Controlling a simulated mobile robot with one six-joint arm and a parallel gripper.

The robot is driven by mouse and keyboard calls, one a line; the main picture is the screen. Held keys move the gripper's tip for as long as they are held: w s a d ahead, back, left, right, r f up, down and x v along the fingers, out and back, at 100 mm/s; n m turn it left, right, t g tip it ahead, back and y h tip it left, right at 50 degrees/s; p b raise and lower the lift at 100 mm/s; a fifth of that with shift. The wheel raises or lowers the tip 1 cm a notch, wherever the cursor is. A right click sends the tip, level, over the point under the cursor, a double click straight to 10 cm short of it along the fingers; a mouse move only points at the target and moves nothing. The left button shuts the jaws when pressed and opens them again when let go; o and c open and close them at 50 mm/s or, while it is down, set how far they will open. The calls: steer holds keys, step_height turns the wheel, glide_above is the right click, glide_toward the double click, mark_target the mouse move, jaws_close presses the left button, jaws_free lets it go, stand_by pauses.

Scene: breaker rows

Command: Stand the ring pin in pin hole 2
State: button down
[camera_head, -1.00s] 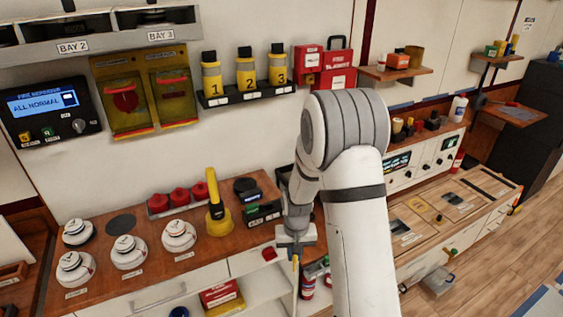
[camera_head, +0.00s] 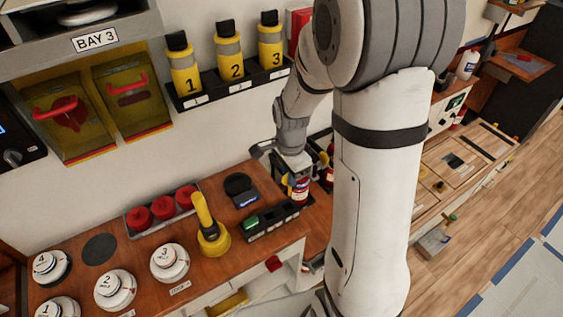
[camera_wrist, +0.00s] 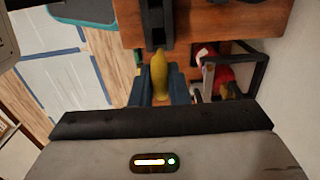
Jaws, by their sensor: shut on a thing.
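My gripper (camera_wrist: 160,88) is shut on a yellow piece (camera_wrist: 159,70), which shows between the two blue-grey fingers in the wrist view. I take it to be the ring pin; no ring can be made out. In the head view my gripper (camera_head: 292,172) is above the right end of the wooden counter, right by a red extinguisher (camera_head: 300,190). The pin's lower end is hidden or too small to see there. I cannot make out pin hole 2 in either view.
A black tray (camera_head: 272,226) with a green item lies on the counter. Beside it are a yellow-handled tool (camera_head: 208,228), red knobs (camera_head: 162,208) and white numbered discs (camera_head: 116,288). In the wrist view a dark frame with a red object (camera_wrist: 225,75) stands close right of the fingers.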

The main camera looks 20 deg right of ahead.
steer(key=shift+s+a, duration=0.1)
steer(key=shift+a, duration=0.05)
steer(key=shift+a+f, duration=0.1)
steer(key=shift+f+b, duration=0.2)
steer(key=shift+b, duration=0.2)
steer(key=shift+s+f+b, duration=0.1)
steer(key=shift+f+b, duration=2.2)
steer(key=shift+f, duration=0.45)
steer(key=shift+f+b, duration=1.4)
steer(key=shift+b, duration=0.1)
steer(key=c, duration=1.3)
jaws_free()
step_height(320, 180, up, 6)
steer(key=shift+r, duration=0.9)
